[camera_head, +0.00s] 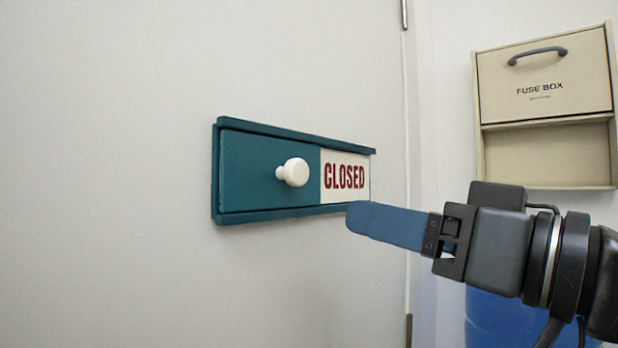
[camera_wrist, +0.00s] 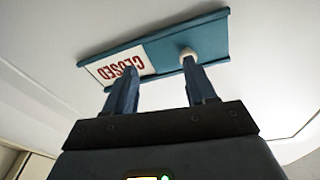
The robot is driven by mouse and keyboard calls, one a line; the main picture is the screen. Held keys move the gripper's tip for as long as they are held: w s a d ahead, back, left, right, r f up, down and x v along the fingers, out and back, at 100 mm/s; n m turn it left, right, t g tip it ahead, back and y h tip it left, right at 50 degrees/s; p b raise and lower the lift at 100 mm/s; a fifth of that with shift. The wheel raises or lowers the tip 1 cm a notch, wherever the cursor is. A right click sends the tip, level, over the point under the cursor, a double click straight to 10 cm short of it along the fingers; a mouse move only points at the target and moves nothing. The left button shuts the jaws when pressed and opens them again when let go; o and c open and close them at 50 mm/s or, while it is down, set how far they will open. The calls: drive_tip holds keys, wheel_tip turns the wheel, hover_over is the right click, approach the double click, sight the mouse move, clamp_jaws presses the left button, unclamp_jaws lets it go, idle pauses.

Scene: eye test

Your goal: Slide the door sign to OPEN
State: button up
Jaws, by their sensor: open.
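The door sign (camera_head: 265,212) is a teal frame on a pale door, with a teal sliding panel (camera_head: 245,165) on its left part. A white round knob (camera_head: 293,172) sticks out of the panel. The white right part reads CLOSED (camera_head: 345,177) in red. My gripper (camera_head: 362,218) is in front of the sign's lower right corner, with blue fingers that overlap each other in the head view. In the wrist view my gripper (camera_wrist: 157,82) is open and empty, its fingers apart. There the knob (camera_wrist: 187,53) shows just beyond the right fingertip; I cannot tell whether they touch.
A beige fuse box (camera_head: 545,75) with a dark handle and an open shelf below hangs on the wall at right. A blue object (camera_head: 500,318) stands below it, partly hidden by my arm. The door surface (camera_head: 110,180) left of the sign is clear.

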sight(301, 170)
wheel_tip(301, 170, up, 5)
drive_tip(key=s+a+n+g, duration=0.2)
drive_tip(key=n, duration=0.1)
drive_tip(key=p+x, duration=0.2)
drive_tip(key=x, duration=0.5)
drive_tip(key=shift+w+a, duration=0.15)
drive_tip(key=shift+a, duration=0.05)
clamp_jaws()
idle(0.4)
